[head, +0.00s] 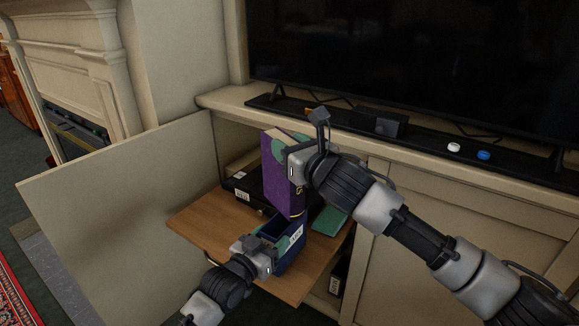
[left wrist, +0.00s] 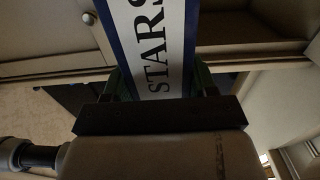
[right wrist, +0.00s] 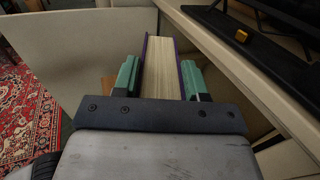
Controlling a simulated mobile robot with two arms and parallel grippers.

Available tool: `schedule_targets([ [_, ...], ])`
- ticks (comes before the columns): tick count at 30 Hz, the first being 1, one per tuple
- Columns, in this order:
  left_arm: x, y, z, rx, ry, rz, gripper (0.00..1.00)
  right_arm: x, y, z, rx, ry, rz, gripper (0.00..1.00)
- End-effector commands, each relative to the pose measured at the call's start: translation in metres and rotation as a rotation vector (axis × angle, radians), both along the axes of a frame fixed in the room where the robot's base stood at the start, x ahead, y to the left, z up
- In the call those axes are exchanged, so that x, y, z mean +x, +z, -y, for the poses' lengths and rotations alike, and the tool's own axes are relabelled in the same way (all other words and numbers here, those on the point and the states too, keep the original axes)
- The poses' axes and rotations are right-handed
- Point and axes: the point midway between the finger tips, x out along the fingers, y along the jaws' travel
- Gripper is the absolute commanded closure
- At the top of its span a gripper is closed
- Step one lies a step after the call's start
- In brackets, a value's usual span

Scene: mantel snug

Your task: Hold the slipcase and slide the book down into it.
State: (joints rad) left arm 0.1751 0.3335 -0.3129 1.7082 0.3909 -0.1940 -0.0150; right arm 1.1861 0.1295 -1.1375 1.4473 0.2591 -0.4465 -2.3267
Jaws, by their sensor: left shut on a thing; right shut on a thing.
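The purple book (head: 277,182) stands upright, its pale page edges showing at the top. My right gripper (head: 293,158) is shut on its upper part; in the right wrist view the green finger pads press both sides of the book (right wrist: 160,72). The dark blue slipcase (head: 291,254) with a white label stands on the wooden shelf board below the book, open side up. My left gripper (head: 262,246) is shut on it; its label, reading STARS, fills the left wrist view (left wrist: 157,45). The book's lower end is at the slipcase's mouth; I cannot tell whether it has entered.
The wooden board (head: 200,223) juts from the open cabinet. A black box (head: 243,188) lies behind the book, and a green flat item (head: 329,221) lies right of it. The open cabinet door (head: 120,205) stands at the left. The TV ledge (head: 235,101) is above.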

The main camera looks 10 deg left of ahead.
Motion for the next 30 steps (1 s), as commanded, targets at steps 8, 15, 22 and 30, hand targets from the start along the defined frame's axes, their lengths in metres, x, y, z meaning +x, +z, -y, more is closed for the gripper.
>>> schedule_targets([
  [8, 0.000, 0.000, 0.000, 0.000, 0.000, -0.001, 0.68, -0.001, -0.032, 0.000, 0.001, 0.001, 0.001, 1.00],
  [15, 0.000, -0.001, 0.000, 0.000, 0.000, -0.001, 0.68, -0.001, -0.035, 0.000, 0.002, 0.002, 0.003, 1.00],
  [22, 0.000, -0.001, 0.000, 0.001, 0.000, -0.002, 0.68, 0.000, -0.041, 0.000, -0.001, 0.000, 0.000, 0.52],
  [30, 0.000, -0.001, 0.000, 0.001, 0.000, -0.002, 0.68, 0.000, -0.040, 0.000, 0.000, 0.000, 0.000, 0.32],
])
